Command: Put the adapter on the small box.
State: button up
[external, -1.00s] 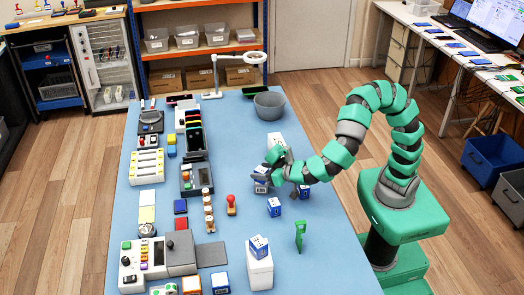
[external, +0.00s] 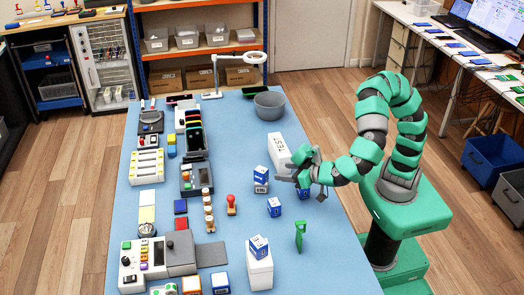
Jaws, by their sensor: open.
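No label is readable, so I cannot tell for certain which pieces are the adapter and the small box. Another blue-and-white cube (external: 258,247) sits on a larger white box (external: 260,270) near the front. Two more such cubes stand on the table, one left (external: 274,207) and one right (external: 303,191). My gripper (external: 287,175) is open and empty, just right of the stacked cube and apart from it.
A long white carton (external: 278,150) lies behind my gripper, and a grey bowl (external: 269,105) stands farther back. A green stand (external: 300,235) is at the front right. Stamps (external: 231,204) and devices fill the left side. The table's right edge strip is mostly clear.

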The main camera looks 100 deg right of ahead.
jog(key=shift+v, duration=0.8)
